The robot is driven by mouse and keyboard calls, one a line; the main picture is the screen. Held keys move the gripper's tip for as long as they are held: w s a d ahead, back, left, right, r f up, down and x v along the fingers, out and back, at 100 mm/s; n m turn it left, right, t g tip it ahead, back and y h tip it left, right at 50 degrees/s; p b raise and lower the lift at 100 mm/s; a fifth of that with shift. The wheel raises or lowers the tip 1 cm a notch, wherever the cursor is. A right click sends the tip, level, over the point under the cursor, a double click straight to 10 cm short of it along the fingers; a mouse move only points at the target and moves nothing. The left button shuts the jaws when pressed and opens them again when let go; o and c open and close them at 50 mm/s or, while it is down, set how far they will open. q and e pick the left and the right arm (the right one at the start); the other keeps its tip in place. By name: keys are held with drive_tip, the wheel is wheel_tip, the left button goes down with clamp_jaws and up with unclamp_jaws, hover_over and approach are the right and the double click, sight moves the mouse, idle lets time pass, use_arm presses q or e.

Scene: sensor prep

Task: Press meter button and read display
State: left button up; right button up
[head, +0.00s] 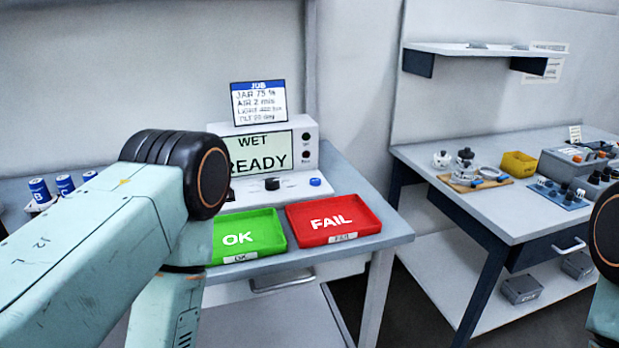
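The meter (308,140) is a light grey box at the back of the near table. Its pale green display (262,153) reads "WET" on top and "READY" below, the first letter partly covered by my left arm. On the meter's base are a black knob-like part (272,184) and a blue button (315,182). I cannot see anything touching the button. My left arm comes in from the left and bends down in front of the table; its gripper is out of view. Only a piece of my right arm shows at the right edge, without its gripper.
A green OK tray (277,240) and a red FAIL tray (372,222) lie in front of the meter. A job card (258,102) stands above it. Blue-capped vials (40,190) are at left. A second table (450,205) at right holds jars, a yellow bin (519,163) and devices.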

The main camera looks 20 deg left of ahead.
idle(0.5)
use_arm(q)
clamp_jaws()
idle(0.4)
idle(1.3)
